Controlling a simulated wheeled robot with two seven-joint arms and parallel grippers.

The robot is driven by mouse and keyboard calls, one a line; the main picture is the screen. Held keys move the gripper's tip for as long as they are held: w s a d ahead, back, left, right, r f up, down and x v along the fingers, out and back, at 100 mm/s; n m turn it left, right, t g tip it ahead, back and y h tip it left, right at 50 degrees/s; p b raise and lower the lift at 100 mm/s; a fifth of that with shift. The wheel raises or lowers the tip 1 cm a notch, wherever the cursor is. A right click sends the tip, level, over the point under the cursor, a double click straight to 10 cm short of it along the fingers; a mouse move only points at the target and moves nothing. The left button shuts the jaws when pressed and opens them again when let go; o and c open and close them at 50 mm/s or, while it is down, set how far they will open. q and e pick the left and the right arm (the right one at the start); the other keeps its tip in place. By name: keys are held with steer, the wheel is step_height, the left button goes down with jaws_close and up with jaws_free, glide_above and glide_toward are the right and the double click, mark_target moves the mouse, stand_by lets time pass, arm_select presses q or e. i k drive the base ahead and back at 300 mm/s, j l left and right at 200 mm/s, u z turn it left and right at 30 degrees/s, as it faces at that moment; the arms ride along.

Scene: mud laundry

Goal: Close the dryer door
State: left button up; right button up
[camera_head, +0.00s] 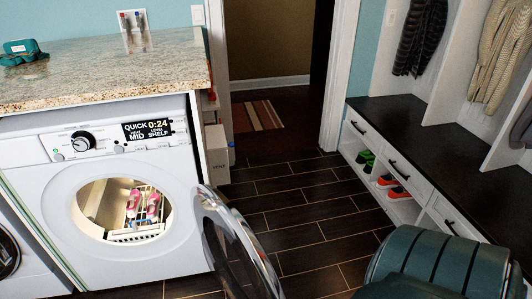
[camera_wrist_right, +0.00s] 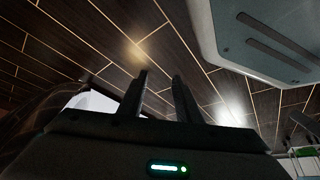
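The white dryer (camera_head: 130,220) stands at the left under a granite counter. Its round opening shows a wire rack with pink-and-white shoes (camera_head: 143,204) on it. The dryer door (camera_head: 238,248), round with a silver rim and dark glass, stands open, swung out to the right of the opening; its lower part is cut off by the frame edge. My right gripper (camera_wrist_right: 165,98) shows in the right wrist view with its two dark fingers apart and nothing between them, above the wood floor. My left gripper is in neither view.
The dark plank floor (camera_head: 310,215) is clear between the dryer and the white bench (camera_head: 440,150) with drawers and shoes at the right. A doorway with a striped rug (camera_head: 257,116) lies behind. My own arm fills the lower right corner.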

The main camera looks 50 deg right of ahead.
mark_target(209, 206)
steer(key=l+u, duration=0.1)
steer(key=l, duration=0.45)
steer(key=k+l+u, duration=0.1)
steer(key=l, duration=0.4)
steer(key=k+l+u, duration=0.1)
steer(key=l, duration=0.95)
steer(key=i+l+u, duration=0.1)
steer(key=l, duration=0.35)
